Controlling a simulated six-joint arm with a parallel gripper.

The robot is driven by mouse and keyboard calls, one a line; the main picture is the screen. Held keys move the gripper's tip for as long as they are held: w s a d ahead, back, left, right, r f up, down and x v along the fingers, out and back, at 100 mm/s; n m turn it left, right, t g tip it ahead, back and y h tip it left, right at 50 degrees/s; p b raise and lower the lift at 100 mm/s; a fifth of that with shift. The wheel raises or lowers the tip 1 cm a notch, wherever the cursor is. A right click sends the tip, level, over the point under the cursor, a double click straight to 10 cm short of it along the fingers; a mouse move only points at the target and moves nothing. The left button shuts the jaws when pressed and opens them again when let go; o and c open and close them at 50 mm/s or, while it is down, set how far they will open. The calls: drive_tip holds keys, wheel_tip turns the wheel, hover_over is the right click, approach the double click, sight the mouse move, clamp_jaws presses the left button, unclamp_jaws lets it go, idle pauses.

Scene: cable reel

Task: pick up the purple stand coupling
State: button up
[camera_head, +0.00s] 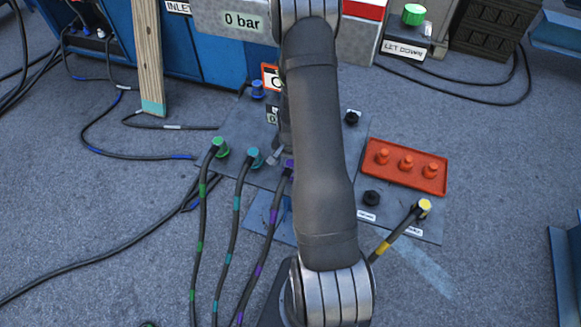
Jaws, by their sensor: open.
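The purple stand coupling (289,165) sits on the grey floor plate, at the end of a black cable with purple bands (268,235). My arm covers its right side. My gripper (279,152) is mostly hidden behind my forearm; a grey fingertip shows just left of the purple coupling. The gripper is open. I cannot tell its height above the coupling or whether it touches it.
A teal coupling (255,158) and a green coupling (220,148) stand close on the left. A yellow coupling (424,207) and a red tray (403,166) with orange pegs lie right. A wooden post (148,50) stands back left.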

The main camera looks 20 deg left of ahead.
drive_tip(key=shift+f, duration=0.65)
drive_tip(key=shift+c, duration=0.2)
drive_tip(key=c, duration=1.1)
drive_tip(key=shift+c, duration=0.2)
drive_tip(key=shift+r, duration=0.15)
